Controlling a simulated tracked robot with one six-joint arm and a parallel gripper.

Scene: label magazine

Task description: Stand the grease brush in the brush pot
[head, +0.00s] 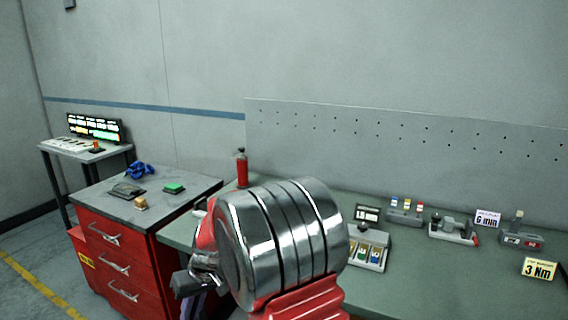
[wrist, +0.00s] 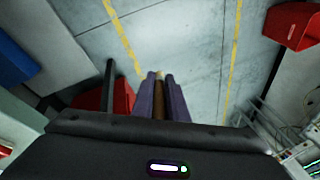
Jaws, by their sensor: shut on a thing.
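In the wrist view my gripper (wrist: 160,80) has its two purple fingers close together on a brown stick-like thing with a pale tip, which I take for the grease brush (wrist: 159,96). Most of the brush is hidden between the fingers. The fingers point out over bare floor. In the head view my arm fills the lower middle and hides most of the gripper; the brush does not show there. I cannot make out a brush pot in either view; my arm covers part of the bench.
A green bench (head: 440,275) runs right, with a label holder (head: 369,249), small fixtures and signs on it. A red bottle (head: 242,168) stands at its back left. A red drawer cabinet (head: 112,262) carries blue (head: 139,170) and green (head: 174,188) items. Floor at left is clear.

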